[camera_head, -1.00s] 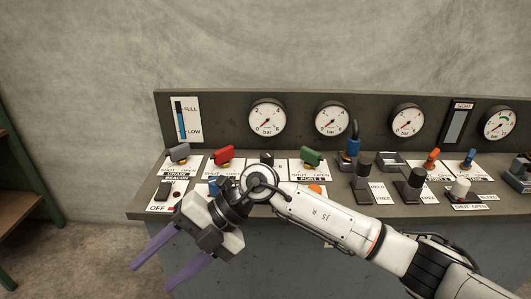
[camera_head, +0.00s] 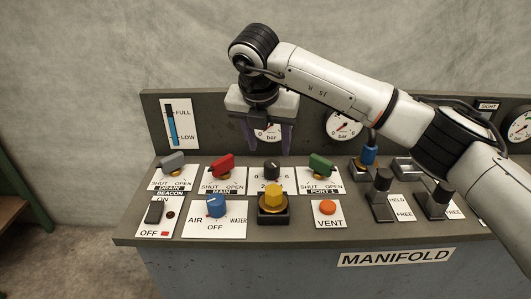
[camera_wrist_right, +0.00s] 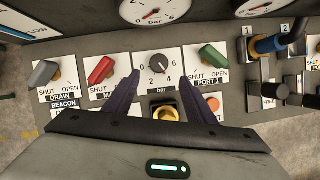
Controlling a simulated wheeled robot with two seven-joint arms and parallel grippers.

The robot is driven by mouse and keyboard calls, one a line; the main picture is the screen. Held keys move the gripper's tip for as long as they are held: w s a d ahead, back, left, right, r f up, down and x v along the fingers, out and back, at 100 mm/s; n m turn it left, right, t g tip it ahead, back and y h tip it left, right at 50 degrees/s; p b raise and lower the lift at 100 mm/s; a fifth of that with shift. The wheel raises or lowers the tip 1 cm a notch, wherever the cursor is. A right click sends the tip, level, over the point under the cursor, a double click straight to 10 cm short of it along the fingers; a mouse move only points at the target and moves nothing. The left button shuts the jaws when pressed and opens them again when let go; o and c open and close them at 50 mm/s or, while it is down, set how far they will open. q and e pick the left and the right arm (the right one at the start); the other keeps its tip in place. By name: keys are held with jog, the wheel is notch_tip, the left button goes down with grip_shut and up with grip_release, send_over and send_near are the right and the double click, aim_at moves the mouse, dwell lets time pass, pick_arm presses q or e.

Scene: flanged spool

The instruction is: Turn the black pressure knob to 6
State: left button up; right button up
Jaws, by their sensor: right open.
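The black pressure knob (camera_head: 271,168) stands on a white plate, between the red MAIN handle and the green PORT 1 handle. It also shows in the right wrist view (camera_wrist_right: 159,62), where its dial plate reads 0, 2, 4, 6 and bar. I cannot tell for sure which number its pointer marks. My right gripper (camera_head: 268,148) points down above and behind the knob, with its purple fingers apart and empty. In the right wrist view its fingertips (camera_wrist_right: 160,76) lie on either side of the knob in the picture, not visibly touching it. My left gripper is not in view.
A red MAIN handle (camera_head: 221,167) and a green PORT 1 handle (camera_head: 320,166) flank the knob closely. A yellow knob (camera_head: 272,199) stands in front, with a blue selector (camera_head: 215,206) and an orange VENT button (camera_head: 327,208) nearby. Gauges line the back panel.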

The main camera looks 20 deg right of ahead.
aim_at(272, 164)
jog(key=p+x, duration=0.1)
jog(key=x, duration=0.7)
jog(key=shift+w+f, duration=0.2)
jog(key=shift+f, duration=0.15)
jog(key=shift+x, duration=0.8)
jog(key=shift+c, duration=0.4)
jog(key=c, duration=1)
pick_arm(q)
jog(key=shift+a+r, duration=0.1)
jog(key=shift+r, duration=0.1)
pick_arm(e)
jog(key=shift+o, duration=0.2)
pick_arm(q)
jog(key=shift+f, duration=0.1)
